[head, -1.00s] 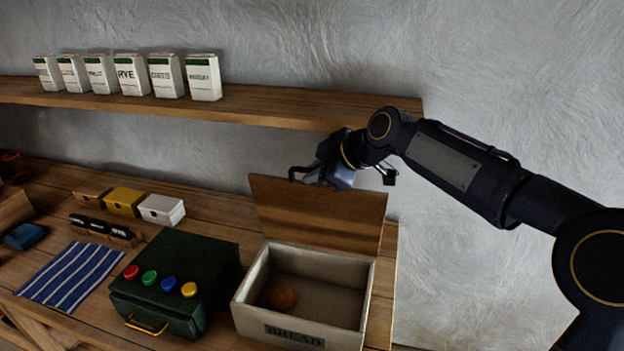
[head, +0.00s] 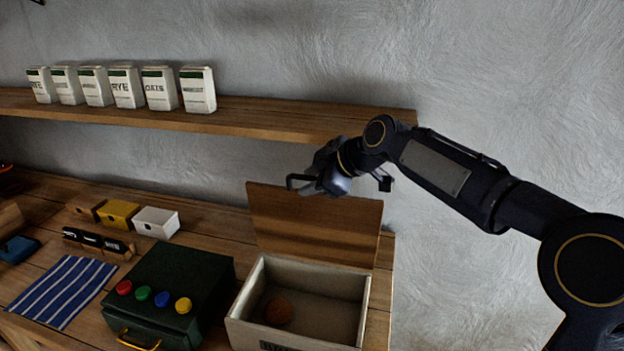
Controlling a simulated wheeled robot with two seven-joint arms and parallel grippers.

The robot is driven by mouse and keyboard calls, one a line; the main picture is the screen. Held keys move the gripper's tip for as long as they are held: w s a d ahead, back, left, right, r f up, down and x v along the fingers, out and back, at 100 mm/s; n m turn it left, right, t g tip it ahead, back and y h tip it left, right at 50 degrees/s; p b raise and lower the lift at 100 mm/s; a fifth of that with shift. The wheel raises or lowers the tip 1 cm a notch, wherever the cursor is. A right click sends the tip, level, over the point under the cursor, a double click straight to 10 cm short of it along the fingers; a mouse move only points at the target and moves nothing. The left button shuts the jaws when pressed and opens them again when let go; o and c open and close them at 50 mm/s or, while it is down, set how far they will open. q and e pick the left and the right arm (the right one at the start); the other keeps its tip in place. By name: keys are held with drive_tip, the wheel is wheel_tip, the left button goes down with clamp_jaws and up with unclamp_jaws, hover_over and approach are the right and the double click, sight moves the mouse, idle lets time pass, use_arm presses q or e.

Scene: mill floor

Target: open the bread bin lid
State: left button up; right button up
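The bread bin (head: 297,340) is a pale box with dark lettering on its front, at the lower middle of the head view. Its brown wooden lid (head: 315,228) stands up at the back edge, so the bin is open. A round brown loaf (head: 279,311) lies inside at the left. My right gripper (head: 340,184) is at the lid's top edge, its two fingers spread wide apart with nothing between them. I cannot tell whether it touches the lid. My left gripper is not in view.
A dark green box (head: 185,268) with coloured knobs stands just left of the bin. A striped cloth (head: 62,291) and small drawer boxes (head: 157,222) are further left. A wooden shelf (head: 240,118) with several white packets runs above the bench, close behind my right arm.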

drive_tip(key=b+v, duration=0.1)
drive_tip(key=v, duration=0.6)
drive_tip(key=shift+s+d+r+b, duration=0.2)
drive_tip(key=shift+s+r+b, duration=0.05)
drive_tip(key=shift+b, duration=0.15)
drive_tip(key=s+d+f+m+h, duration=0.1)
drive_tip(key=s+d+f+m, duration=0.35)
drive_tip(key=s, duration=0.35)
drive_tip(key=s+d+f+m+h, duration=0.25)
drive_tip(key=s+d+m, duration=0.2)
drive_tip(key=s, duration=0.45)
drive_tip(key=s+d+f+m+g, duration=0.1)
drive_tip(key=s+d+f+m, duration=0.2)
drive_tip(key=s+f+m, duration=0.6)
drive_tip(key=s+f, duration=0.5)
drive_tip(key=s, duration=0.2)
drive_tip(key=shift+f, duration=0.3)
